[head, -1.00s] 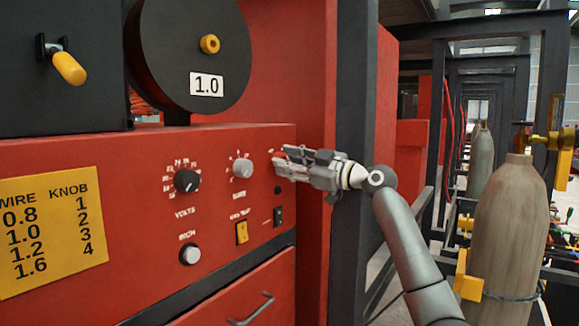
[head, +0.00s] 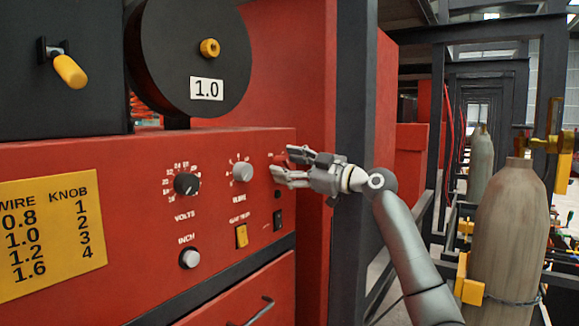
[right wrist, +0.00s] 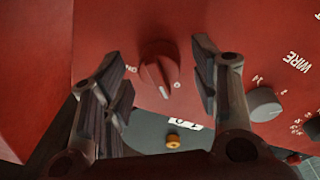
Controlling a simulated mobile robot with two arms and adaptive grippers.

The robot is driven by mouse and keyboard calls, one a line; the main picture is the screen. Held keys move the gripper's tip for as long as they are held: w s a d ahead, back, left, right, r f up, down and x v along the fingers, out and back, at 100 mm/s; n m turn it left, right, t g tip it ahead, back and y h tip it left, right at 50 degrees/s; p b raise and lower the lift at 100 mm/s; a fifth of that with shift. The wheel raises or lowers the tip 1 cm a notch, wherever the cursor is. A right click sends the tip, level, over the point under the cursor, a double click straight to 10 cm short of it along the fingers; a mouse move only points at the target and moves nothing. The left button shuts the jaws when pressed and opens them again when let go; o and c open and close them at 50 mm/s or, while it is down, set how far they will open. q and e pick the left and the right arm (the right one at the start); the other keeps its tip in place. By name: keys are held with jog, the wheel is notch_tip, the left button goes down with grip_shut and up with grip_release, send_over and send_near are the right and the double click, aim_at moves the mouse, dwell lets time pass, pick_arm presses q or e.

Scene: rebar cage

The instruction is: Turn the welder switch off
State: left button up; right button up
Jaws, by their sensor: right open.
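The red welder panel (head: 120,215) fills the left of the head view. A red rotary switch (right wrist: 160,68) with a pale pointer line shows in the right wrist view, with small white marks on either side. My right gripper (head: 276,167) is open at the panel's upper right. In the right wrist view its fingers (right wrist: 163,82) stand on either side of the red switch, with gaps. In the head view the fingers largely hide the switch. My left gripper is not in view.
Beside the gripper are a grey wire knob (head: 243,172) and a black volts knob (head: 187,184). Below are a yellow rocker (head: 241,237) and a black rocker (head: 278,220). A dark post (head: 352,90) stands behind my wrist. A gas cylinder (head: 508,230) stands at right.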

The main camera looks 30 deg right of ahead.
jog(key=shift+s+d, duration=0.1)
jog(key=v, duration=1.1)
jog(key=shift+s, duration=0.4)
